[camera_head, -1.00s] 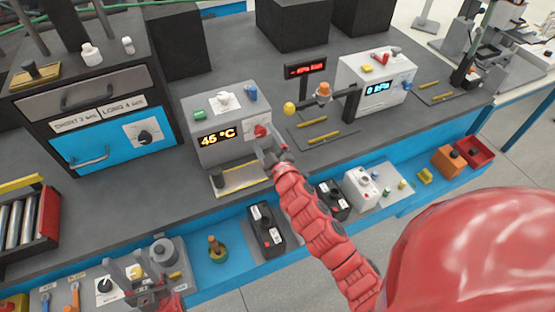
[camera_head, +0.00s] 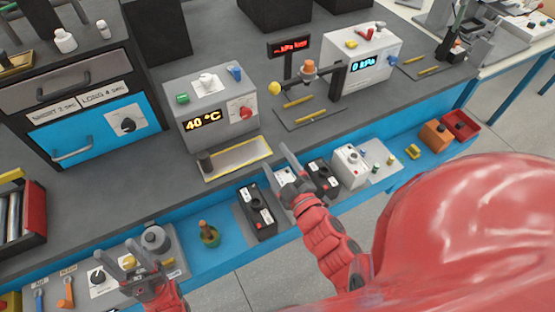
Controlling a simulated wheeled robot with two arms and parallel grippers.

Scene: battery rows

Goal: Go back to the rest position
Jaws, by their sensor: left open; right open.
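My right gripper (camera_head: 289,162) is open and empty. It hangs over the front edge of the bench, in front of the grey temperature box and above the lower blue shelf. My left gripper (camera_head: 128,253) is open and empty at the lower left, in front of the switch panel. The temperature box (camera_head: 215,105) shows "40 °C" and has a red knob (camera_head: 246,113) on its front. My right gripper is apart from that knob.
Black battery-like blocks (camera_head: 256,210) and a white box (camera_head: 349,165) sit on the blue shelf (camera_head: 206,258) near my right gripper. A blue-fronted drawer cabinet (camera_head: 90,130) stands at left. A pressure box (camera_head: 362,60) stands further back. Bare bench (camera_head: 120,205) lies left of centre.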

